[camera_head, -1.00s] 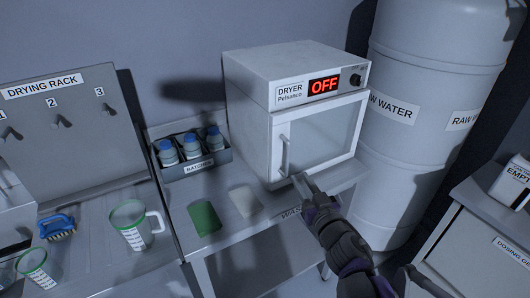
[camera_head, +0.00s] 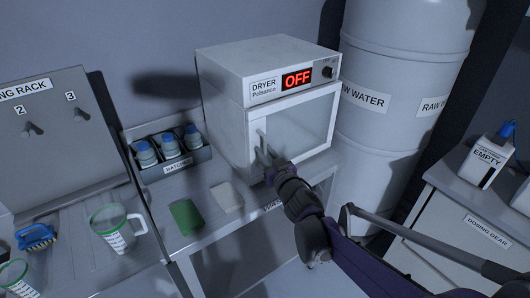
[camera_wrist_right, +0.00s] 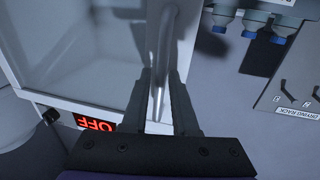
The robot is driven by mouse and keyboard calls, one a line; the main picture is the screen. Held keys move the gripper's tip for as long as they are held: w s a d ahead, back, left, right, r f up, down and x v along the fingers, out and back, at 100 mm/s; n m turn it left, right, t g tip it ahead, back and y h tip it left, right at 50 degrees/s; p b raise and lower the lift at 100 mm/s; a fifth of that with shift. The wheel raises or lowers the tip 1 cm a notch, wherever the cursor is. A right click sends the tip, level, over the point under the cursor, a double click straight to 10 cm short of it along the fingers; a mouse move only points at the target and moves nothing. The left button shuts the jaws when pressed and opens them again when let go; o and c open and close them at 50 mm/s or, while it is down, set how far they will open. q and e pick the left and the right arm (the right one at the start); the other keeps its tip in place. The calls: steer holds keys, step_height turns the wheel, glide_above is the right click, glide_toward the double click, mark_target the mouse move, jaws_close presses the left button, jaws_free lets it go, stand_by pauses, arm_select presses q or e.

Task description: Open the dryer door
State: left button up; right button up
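The dryer (camera_head: 222,97) is a white box with a red OFF display and stands on a grey table at the back. Its glass-fronted door (camera_head: 302,128) looks shut. The vertical bar handle (camera_head: 260,138) is on the door's left side. My right gripper (camera_head: 267,158) is at the handle in the head view. In the right wrist view, the handle (camera_wrist_right: 163,50) passes between the two fingers of my right gripper (camera_wrist_right: 160,82). The fingers look apart, with a narrow gap around the bar. My left gripper is not in view.
A green pad (camera_head: 186,216) and a white pad (camera_head: 227,197) lie in front of the dryer. A rack of blue-capped bottles (camera_head: 174,167) stands left of it. A large water barrel (camera_head: 385,130) stands close on the right. A dosing gear cabinet (camera_head: 455,215) is further right.

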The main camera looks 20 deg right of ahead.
steer(key=shift+c, duration=0.2)
jaws_close()
stand_by(1.1)
